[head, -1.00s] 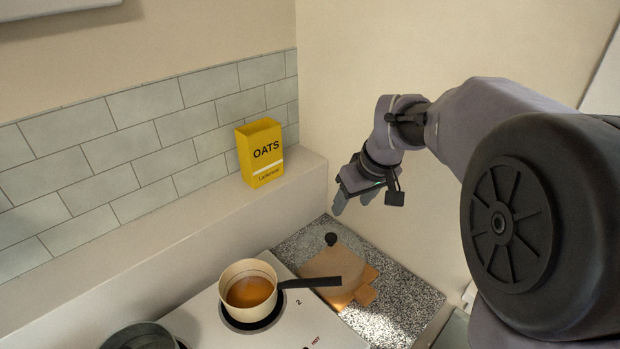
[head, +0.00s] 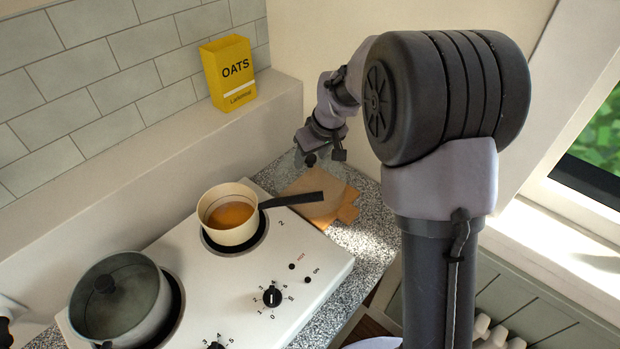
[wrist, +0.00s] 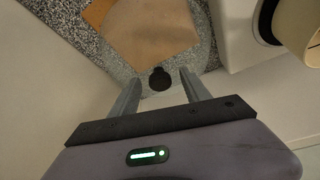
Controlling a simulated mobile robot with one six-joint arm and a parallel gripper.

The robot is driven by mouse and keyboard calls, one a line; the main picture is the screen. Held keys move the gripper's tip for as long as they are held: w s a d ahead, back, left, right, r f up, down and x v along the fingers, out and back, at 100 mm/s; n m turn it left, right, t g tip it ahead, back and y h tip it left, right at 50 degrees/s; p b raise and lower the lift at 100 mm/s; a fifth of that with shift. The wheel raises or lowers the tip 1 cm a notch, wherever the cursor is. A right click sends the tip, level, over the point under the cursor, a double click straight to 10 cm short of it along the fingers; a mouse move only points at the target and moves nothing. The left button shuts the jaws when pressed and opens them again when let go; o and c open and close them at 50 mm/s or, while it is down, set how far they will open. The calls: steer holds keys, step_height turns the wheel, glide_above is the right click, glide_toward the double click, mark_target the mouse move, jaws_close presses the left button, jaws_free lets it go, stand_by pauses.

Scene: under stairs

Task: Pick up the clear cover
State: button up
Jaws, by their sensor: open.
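The clear cover (head: 291,161) is a round see-through lid with a dark knob. It lies at the back corner of the speckled counter, partly over a wooden board (head: 317,206). In the wrist view the clear cover (wrist: 160,48) shows the board through it, and its dark knob (wrist: 160,78) appears between my fingertips. My gripper (wrist: 160,76) is open, with one finger on each side of the knob in the picture. I cannot tell whether the fingers touch it. In the head view my gripper (head: 308,157) is over the cover and hides part of it.
A cream pan (head: 229,233) with orange-brown liquid stands on the white hob (head: 318,254), its black handle reaching over the board. A grey pot (head: 120,300) with a glass lid stands at front left. A yellow oats box (head: 228,72) stands on the ledge. Walls close the corner.

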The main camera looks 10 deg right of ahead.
jaws_close()
step_height(320, 180, up, 10)
steer(key=p, duration=0.3)
steer(key=shift+p, duration=0.3)
steer(key=c, duration=0.8)
jaws_free()
jaws_close()
